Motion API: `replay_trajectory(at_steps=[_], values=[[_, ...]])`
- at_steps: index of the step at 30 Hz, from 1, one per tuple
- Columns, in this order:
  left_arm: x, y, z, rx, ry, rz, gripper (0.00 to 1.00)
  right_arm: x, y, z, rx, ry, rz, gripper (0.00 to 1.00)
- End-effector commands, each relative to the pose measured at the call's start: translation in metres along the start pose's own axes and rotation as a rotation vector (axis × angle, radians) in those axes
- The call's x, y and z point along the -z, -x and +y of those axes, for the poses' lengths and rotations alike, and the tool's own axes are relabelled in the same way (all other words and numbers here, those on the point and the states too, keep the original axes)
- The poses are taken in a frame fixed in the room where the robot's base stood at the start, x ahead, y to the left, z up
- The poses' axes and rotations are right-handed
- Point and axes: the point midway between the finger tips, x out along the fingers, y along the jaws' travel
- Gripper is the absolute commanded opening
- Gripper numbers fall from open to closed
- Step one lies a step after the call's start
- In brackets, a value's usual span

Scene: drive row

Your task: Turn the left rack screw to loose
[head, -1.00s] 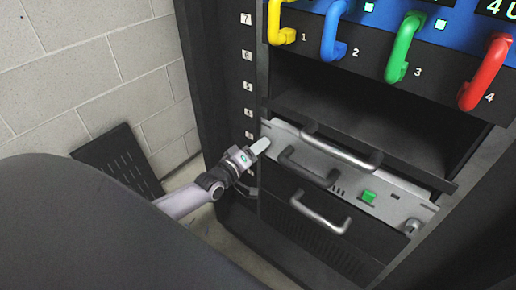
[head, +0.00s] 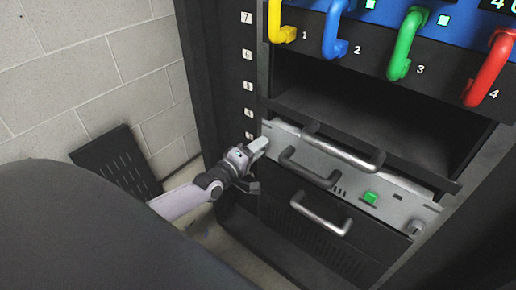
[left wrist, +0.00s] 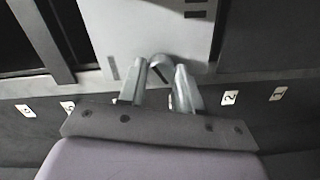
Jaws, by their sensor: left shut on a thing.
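The grey rack unit's front panel (head: 330,165) shows at the middle of the head view, with a green square button on it. My left gripper (head: 262,144) is at the panel's left end. In the left wrist view its two fingers (left wrist: 160,82) are shut around the left rack screw (left wrist: 161,64), at the edge of the grey panel (left wrist: 150,28). The right screw (head: 415,227) is visible at the panel's right end. My right gripper is not in view.
Curved handles (head: 345,150) stick out from the panel and from the dark unit below (head: 320,214). Above is an open bay, then yellow, blue, green and red handles (head: 408,42). A dark perforated panel (head: 115,160) leans by the wall at left.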

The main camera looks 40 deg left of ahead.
Motion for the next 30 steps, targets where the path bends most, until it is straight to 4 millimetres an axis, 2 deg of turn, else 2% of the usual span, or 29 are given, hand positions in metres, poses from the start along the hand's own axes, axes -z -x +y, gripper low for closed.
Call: replay_trajectory(at_steps=[3, 4, 6, 17, 24, 30], values=[[0.000, 0.000, 0.000, 0.000, 0.003, 0.001, 0.03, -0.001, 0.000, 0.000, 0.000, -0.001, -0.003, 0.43], [0.000, 0.000, 0.000, 0.000, 0.003, 0.001, 0.37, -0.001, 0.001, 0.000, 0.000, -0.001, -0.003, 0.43], [0.000, 0.000, 0.000, 0.000, 0.002, 0.001, 0.59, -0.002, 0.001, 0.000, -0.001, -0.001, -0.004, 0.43], [0.000, 0.003, 0.000, 0.000, 0.000, 0.000, 0.59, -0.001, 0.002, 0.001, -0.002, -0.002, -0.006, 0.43], [0.001, 0.029, 0.002, 0.002, -0.001, -0.001, 0.59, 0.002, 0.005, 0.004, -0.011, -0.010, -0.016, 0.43], [0.000, 0.054, 0.001, 0.002, 0.000, -0.001, 0.59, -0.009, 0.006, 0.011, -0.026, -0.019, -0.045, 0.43]])
